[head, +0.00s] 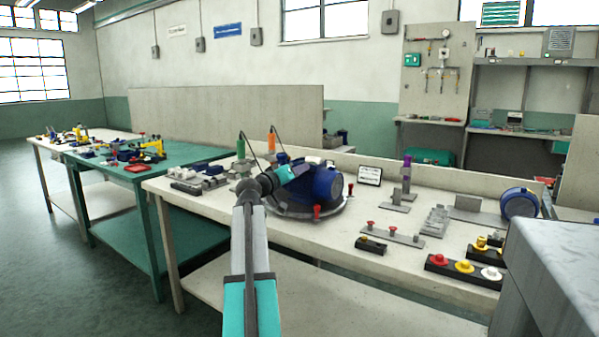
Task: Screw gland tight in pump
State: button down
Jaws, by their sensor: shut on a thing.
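A blue, rounded pump (322,184) sits on a dark round base (300,211) on the pale bench, left of the bench's middle. My arm reaches up from the bottom of the picture, and my gripper (301,169) is at the pump's upper left side. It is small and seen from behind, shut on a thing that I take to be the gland. The gland is hidden by the gripper and the pump, so I cannot see its thread or how it sits in the pump.
Red-topped pins (317,212) stand at the round base's edge. Green (240,147) and orange (271,140) upright tools with cables stand behind my wrist. A small display (369,175), a red-knobbed strip (392,234) and a block with coloured caps (464,269) are to the right.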

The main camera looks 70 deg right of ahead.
jog(key=shift+f+m+b, duration=0.2)
jog(key=shift+m+b, duration=0.1)
jog(key=shift+b, duration=0.5)
jog(key=shift+m+b, duration=0.6)
jog(key=shift+b, duration=0.4)
jog(key=shift+m+b, duration=0.7)
jog(key=shift+b, duration=0.5)
jog(key=shift+r, duration=0.2)
jog(key=shift+f+m+b, duration=0.15)
jog(key=shift+m+b, duration=0.45)
jog(key=shift+b, duration=0.5)
jog(key=shift+b, duration=0.35)
jog(key=m+b, duration=0.2)
jog(key=b, duration=0.1)
jog(key=shift+r, duration=0.2)
